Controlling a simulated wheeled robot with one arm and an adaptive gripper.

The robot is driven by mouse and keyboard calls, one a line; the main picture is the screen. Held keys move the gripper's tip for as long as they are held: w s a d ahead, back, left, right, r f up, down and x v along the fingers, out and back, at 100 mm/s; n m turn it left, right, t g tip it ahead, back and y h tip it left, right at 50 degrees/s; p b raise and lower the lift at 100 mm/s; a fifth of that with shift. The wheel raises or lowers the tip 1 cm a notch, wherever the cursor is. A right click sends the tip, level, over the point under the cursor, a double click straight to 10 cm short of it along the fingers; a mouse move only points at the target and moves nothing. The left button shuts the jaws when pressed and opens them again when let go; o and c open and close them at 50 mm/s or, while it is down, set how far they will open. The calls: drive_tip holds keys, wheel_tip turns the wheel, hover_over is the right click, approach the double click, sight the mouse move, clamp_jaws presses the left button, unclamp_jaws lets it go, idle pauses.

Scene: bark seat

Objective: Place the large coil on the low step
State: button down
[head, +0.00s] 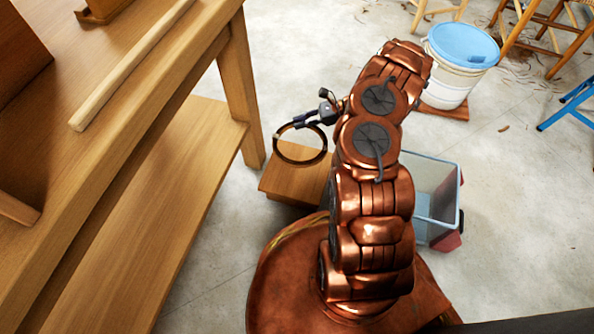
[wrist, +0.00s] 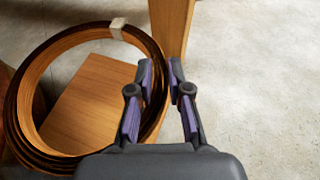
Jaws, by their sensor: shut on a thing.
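The large coil (head: 301,163) is a ring of thin brown strips, bound with a pale band that shows in the wrist view. My gripper (head: 302,122) is shut on the coil's rim. In the wrist view the coil (wrist: 14,112) extends left from my gripper (wrist: 161,76), and the left finger covers part of its rim. The low step (head: 286,181) is a small wooden block beside the bench leg. The coil overlaps the step in the head view, and the step's top (wrist: 98,95) shows through the ring. I cannot tell whether they touch.
A wooden bench (head: 172,190) with a lower shelf stands at left, its leg (head: 239,90) close to the step. A grey bin (head: 432,190) is right of my arm. A white bucket with a blue lid (head: 464,45) stands behind. Open concrete floor lies behind the step.

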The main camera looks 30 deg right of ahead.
wheel_tip(320, 180, down, 10)
drive_tip(key=b, duration=0.4)
drive_tip(key=shift+f, duration=0.25)
drive_tip(key=shift+f, duration=0.25)
drive_tip(key=c, duration=1.1)
unclamp_jaws()
drive_tip(key=shift+r, duration=0.1)
